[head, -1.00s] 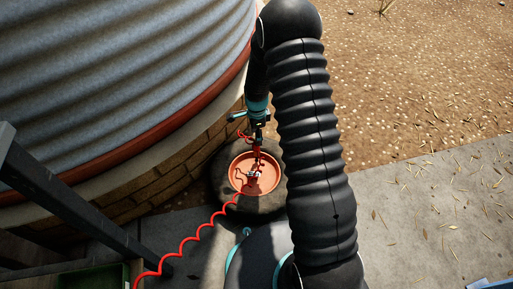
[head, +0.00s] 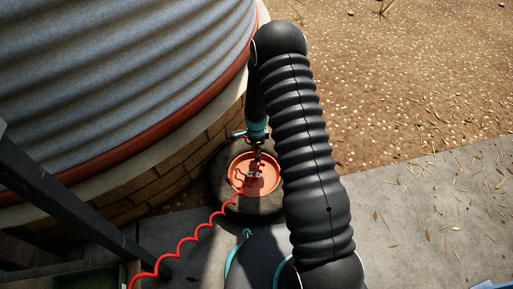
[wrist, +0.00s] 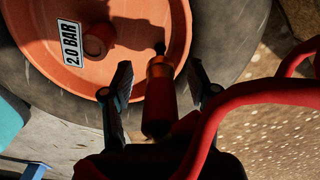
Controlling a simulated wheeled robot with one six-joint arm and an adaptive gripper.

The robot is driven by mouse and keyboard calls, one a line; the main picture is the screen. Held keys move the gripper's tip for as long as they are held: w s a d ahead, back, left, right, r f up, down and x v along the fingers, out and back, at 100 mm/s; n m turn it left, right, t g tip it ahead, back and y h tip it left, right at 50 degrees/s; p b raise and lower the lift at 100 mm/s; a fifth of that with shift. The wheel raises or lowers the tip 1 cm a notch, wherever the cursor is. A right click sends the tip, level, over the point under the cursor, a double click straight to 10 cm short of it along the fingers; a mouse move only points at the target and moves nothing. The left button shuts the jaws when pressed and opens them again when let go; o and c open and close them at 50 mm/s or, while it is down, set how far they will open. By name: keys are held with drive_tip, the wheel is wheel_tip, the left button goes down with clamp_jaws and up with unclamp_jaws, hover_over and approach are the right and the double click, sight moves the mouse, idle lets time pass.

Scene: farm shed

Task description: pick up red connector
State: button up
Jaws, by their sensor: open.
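The red connector (wrist: 160,97) shows in the wrist view as a red cylinder with an orange collar and a dark tip. It lies between the two fingers of my gripper (wrist: 158,85), which are open with a gap on each side. Its lower end is hidden by the gripper body and shadow. In the head view my gripper (head: 257,152) is over the terracotta dish (head: 238,170); the connector is too small there to make out clearly. A red hose (wrist: 255,95) curves across the right of the wrist view, close to the right finger.
The dish sits in a dark round tyre-like ring (head: 222,192) beside the tank's brick base (head: 165,180). A red coiled hose (head: 185,243) runs to the lower left. Open gravel lies right.

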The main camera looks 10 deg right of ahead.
clamp_jaws()
drive_tip(key=shift+r, duration=0.1)
drive_tip(key=shift+r, duration=0.5)
drive_tip(key=r, duration=0.1)
drive_tip(key=r+p, duration=0.1)
drive_tip(key=r, duration=0.1)
drive_tip(key=shift+d+r, duration=0.2)
drive_tip(key=shift+r, duration=0.1)
drive_tip(key=s+d+r, duration=0.1)
drive_tip(key=d+r, duration=0.2)
drive_tip(key=d, duration=0.2)
drive_tip(key=s+d+r+p, duration=0.1)
drive_tip(key=d+r, duration=0.2)
drive_tip(key=d, duration=0.3)
drive_tip(key=shift+s+r, duration=0.15)
drive_tip(key=shift+s, duration=0.2)
